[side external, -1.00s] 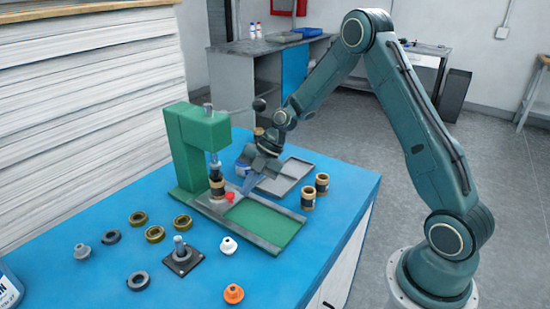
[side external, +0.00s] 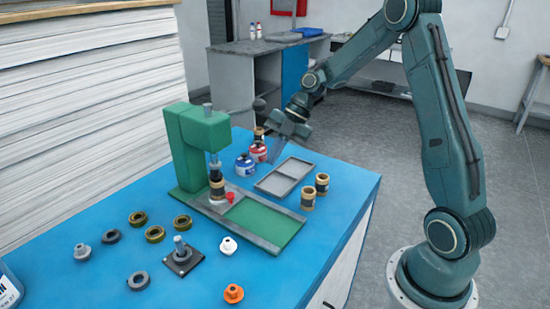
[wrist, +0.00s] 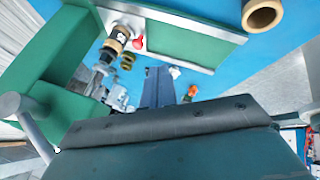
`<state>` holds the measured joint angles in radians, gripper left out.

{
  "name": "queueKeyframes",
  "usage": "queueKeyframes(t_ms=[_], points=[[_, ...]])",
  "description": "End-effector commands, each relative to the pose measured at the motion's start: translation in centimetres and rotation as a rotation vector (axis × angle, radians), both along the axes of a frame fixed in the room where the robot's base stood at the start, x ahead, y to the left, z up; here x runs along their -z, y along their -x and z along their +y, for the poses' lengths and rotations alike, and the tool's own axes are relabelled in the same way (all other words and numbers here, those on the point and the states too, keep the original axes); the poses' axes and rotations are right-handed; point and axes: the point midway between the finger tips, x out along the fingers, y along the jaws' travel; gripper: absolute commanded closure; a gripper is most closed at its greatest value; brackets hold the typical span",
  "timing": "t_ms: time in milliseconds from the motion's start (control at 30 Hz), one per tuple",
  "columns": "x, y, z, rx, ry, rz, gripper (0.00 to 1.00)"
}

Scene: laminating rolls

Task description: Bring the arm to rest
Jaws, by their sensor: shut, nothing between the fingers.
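My gripper (side external: 275,155) is shut and empty. In the side external view it points down over the far side of the blue table, behind the grey tray (side external: 284,177) and next to a red-topped can (side external: 257,151) and a blue-and-white can (side external: 244,165). I cannot tell its exact height. In the wrist view its closed fingers (wrist: 158,88) show with nothing between them. The green press (side external: 197,147) stands to its left, with a dark roll (side external: 216,187) upright under the ram.
Two tan rolls (side external: 308,197) stand right of the tray. The press lever's black knob (side external: 259,104) is close to my wrist. Several rings, an orange flanged part (side external: 233,293), a white one (side external: 228,245) and a post on a dark base (side external: 183,256) lie in front.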

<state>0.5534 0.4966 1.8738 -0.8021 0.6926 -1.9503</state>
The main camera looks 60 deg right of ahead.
Motion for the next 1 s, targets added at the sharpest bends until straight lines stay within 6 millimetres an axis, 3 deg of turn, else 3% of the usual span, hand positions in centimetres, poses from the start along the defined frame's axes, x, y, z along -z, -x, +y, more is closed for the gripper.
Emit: queueKeyframes(t_ms=[367,700,1000], points=[[0.0,0.3,0.7,0.083,-0.018,0.064,1.0],[0.1,1.3,2.5,0.342,-0.069,0.262,1.0],[-3.0,3.6,4.8,0.591,-0.032,0.372,1.0]])
